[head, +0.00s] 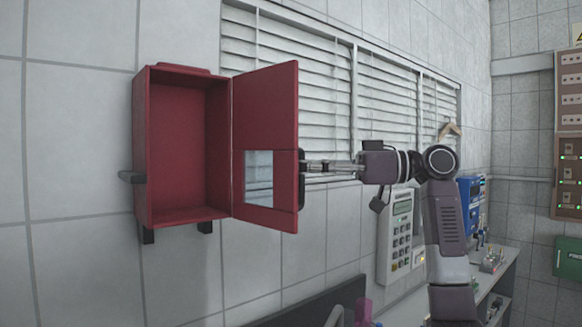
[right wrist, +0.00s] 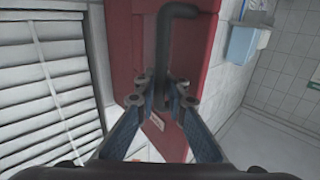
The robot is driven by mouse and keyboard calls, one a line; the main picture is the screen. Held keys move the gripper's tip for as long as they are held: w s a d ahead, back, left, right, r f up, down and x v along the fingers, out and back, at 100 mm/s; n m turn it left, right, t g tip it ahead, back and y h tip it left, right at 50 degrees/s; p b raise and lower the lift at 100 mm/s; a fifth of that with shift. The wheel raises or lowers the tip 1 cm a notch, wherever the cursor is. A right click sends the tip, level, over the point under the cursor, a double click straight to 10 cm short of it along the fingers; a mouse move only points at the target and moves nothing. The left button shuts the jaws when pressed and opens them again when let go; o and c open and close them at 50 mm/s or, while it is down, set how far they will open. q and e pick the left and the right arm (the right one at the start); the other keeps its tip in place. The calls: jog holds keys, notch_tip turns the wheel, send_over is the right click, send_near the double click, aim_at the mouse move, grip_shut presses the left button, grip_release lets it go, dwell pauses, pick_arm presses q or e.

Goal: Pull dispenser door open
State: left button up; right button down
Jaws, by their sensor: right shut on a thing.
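A red dispenser box (head: 188,150) is mounted on the tiled wall at the left of the head view, its inside visible and empty. Its red door (head: 266,105) stands swung open to the right, with a clear window (head: 259,178) in its lower part. A dark handle (head: 302,178) is on the door's outer side. My right gripper (head: 308,167) is shut on this handle. In the right wrist view the fingers (right wrist: 161,100) close around the dark bent handle bar (right wrist: 162,50), with the red door (right wrist: 204,60) behind it. My left gripper is not in view.
A window with white blinds (head: 330,75) is behind the door and my right arm. A keypad device (head: 396,235) and a blue device (head: 471,200) are on the wall to the right. A bench with small items (head: 490,262) stands below.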

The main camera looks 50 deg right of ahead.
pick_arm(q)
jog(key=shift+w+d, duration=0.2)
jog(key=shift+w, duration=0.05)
pick_arm(e)
jog(key=shift+w+d, duration=0.15)
jog(key=shift+d, duration=0.3)
jog(key=c, duration=2.3)
grip_release()
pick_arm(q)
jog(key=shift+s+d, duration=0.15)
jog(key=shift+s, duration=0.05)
pick_arm(e)
jog(key=v, duration=1.3)
jog(key=shift+w+d, duration=0.1)
